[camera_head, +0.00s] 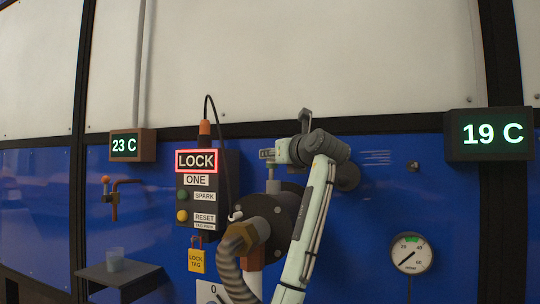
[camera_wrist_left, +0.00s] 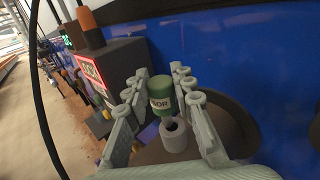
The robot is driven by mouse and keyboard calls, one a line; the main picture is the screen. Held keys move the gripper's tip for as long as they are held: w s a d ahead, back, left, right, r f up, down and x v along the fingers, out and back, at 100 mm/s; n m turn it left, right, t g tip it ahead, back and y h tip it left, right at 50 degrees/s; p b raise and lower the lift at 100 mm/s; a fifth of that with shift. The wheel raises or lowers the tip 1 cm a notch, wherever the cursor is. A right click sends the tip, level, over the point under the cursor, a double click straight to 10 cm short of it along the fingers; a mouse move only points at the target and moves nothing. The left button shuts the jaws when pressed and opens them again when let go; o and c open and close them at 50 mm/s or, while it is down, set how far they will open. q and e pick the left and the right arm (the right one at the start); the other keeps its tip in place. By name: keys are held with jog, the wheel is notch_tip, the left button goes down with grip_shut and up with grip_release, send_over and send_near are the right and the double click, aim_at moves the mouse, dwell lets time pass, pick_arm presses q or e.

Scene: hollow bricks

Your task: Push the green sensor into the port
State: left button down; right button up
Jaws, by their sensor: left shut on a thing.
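In the left wrist view a green sensor (camera_wrist_left: 159,97), a short cylinder with a partly visible white label, sits between the fingers of my left gripper (camera_wrist_left: 160,88). The fingers are shut on it. A grey tubular port (camera_wrist_left: 175,137) with a dark round hole shows right beside the sensor's lower end. I cannot tell whether the two touch. In the head view my left gripper (camera_head: 267,154) points left, above a grey upright stub (camera_head: 273,186) on a dark round flange. My right gripper is in neither view.
A dark control box (camera_head: 206,205) with a lit LOCK sign and a cable (camera_head: 222,140) stands left of the gripper; both also show in the wrist view. A ribbed hose (camera_head: 232,270) lies in front of the flange. A gauge (camera_head: 411,253) is at the right.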

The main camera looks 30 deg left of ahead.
pick_arm(q)
jog(key=shift+s+d+r+n, duration=0.1)
jog(key=shift+r+n, duration=0.2)
jog(key=shift+r, duration=0.1)
dwell(0.5)
jog(key=shift+d+r, duration=0.15)
jog(key=shift+d, duration=0.25)
jog(key=shift+f, duration=0.5)
jog(key=shift+f, duration=0.15)
jog(key=shift+w+d+f, duration=0.1)
jog(key=shift+w+f, duration=0.15)
jog(key=shift+f, duration=0.25)
